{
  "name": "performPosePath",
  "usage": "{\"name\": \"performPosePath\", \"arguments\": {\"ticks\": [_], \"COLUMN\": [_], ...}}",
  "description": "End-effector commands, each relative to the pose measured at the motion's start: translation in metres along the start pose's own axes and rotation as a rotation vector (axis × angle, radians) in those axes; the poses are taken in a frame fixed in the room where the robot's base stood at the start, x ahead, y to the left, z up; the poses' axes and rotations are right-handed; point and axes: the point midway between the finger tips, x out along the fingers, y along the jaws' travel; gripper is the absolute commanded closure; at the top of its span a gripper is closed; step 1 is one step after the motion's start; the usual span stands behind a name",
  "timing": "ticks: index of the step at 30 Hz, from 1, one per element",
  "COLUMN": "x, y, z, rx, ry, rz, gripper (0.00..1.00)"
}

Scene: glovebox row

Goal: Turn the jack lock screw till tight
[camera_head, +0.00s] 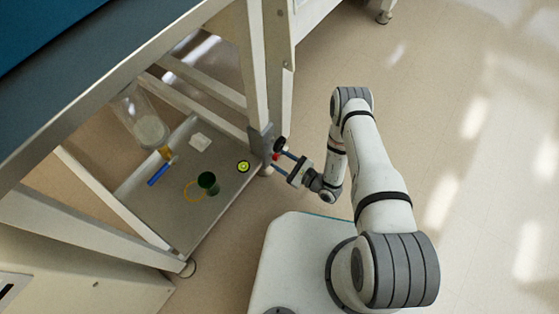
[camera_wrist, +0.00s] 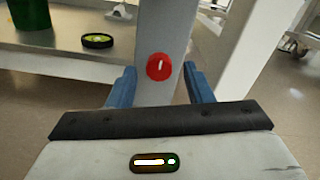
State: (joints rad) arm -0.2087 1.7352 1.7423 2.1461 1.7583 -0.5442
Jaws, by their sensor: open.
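The jack lock screw is a red round knob (camera_wrist: 159,67) with a white line that stands nearly upright. It sits on the pale table leg (camera_wrist: 164,25) in the wrist view. In the head view a small red spot of it (camera_head: 276,157) shows at the leg. My gripper (camera_wrist: 161,84) is open, with one blue finger on each side of the knob in the picture. The fingers look apart from the knob, with clear gaps. In the head view my gripper (camera_head: 283,163) reaches toward the leg from the right.
A metal shelf (camera_head: 225,205) lies left of the leg. A dark knob (camera_head: 280,145) is near my gripper. Floor at right is clear.

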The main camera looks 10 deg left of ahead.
Motion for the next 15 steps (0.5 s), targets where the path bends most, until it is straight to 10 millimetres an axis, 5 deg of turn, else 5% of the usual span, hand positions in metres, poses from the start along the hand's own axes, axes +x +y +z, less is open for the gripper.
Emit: {"name": "performPosePath", "arguments": {"ticks": [11,15], "x": [0.0090,0.0089], "y": [0.0003,0.0004], "z": [0.0005,0.0005], "rx": [0.001,0.001], "ry": [-0.001,0.000], "rz": [0.000,0.000], "gripper": [0.54,0.63]}}
